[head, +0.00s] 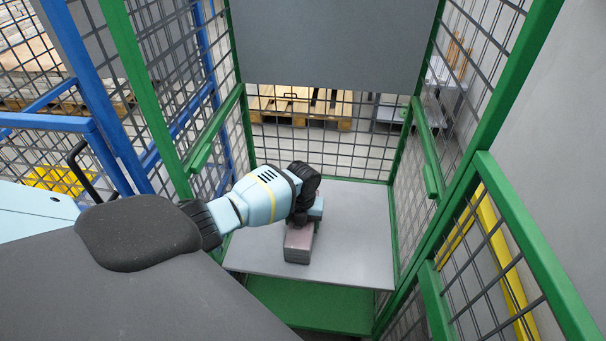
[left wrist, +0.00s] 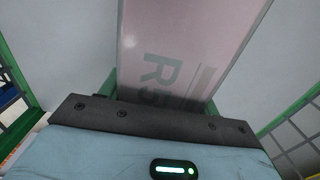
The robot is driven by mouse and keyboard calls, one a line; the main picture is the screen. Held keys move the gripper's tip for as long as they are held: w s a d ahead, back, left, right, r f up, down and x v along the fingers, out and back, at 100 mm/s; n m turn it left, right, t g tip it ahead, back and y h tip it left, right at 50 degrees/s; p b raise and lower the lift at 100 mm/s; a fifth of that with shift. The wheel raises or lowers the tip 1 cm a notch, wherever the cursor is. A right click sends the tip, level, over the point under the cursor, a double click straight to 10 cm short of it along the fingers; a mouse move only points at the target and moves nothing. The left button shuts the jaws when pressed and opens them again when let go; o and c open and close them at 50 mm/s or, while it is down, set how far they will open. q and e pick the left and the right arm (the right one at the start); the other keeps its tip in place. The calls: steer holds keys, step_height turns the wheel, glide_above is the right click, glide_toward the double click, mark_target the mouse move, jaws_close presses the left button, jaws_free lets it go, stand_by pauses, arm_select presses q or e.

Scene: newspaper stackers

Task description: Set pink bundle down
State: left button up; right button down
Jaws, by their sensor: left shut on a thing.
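The pink bundle (head: 299,242) is a small block with a dull pink top and grey sides. In the head view it is at the grey shelf (head: 352,235) inside the green mesh cage; I cannot tell whether it touches the shelf. My left gripper (head: 305,216) is shut on its far end, and the wrist hides that end. In the left wrist view the bundle's pink face (left wrist: 185,45) with printed letters runs up from the dark gripper edge (left wrist: 150,115). My right gripper is not in view.
Green posts and mesh walls (head: 430,185) close in the shelf on both sides. A grey panel (head: 335,45) hangs above at the back. A green lower shelf (head: 310,303) lies below. The grey shelf is bare to the right of the bundle. A blue mesh frame (head: 95,95) stands at left.

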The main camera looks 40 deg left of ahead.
arm_select(q)
steer(key=shift+w+f, duration=0.1)
steer(key=shift+f, duration=0.05)
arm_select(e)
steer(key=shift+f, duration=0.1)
arm_select(q)
steer(key=o, duration=1.8)
steer(key=shift+c, duration=0.2)
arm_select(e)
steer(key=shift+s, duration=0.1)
arm_select(q)
steer(key=shift+r, duration=0.2)
step_height(320, 180, up, 11)
steer(key=shift+f+p, duration=0.1)
steer(key=shift+p, duration=1.05)
steer(key=shift+r, duration=0.5)
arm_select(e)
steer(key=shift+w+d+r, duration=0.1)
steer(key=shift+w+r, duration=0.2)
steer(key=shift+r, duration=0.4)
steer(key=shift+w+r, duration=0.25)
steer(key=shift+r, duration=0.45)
